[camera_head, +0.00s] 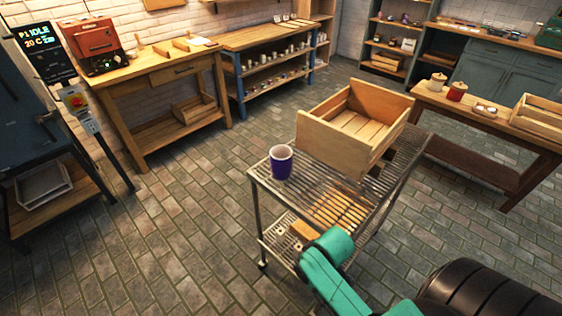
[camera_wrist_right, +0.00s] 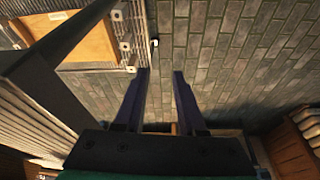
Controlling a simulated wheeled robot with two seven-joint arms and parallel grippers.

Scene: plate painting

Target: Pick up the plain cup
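A dark blue-purple cup (camera_head: 281,162) with a pale inside stands upright at the left end of the metal wire cart (camera_head: 262,184) in the head view. It looks plain on the side I see. My right gripper (camera_wrist_right: 161,72) is open and empty in the right wrist view, with bare brick floor seen between its fingers. The cup does not show in that view. In the head view only teal links of my arm show at the lower right, beside the cart's near side, apart from the cup. My left gripper is not in view.
A wooden crate (camera_head: 330,143) stands on the cart behind and right of the cup. A wooden block (camera_head: 304,232) lies on the cart's lower shelf. Workbenches (camera_head: 155,75) line the back wall, and a table with jars (camera_head: 457,91) stands at right. The floor left of the cart is clear.

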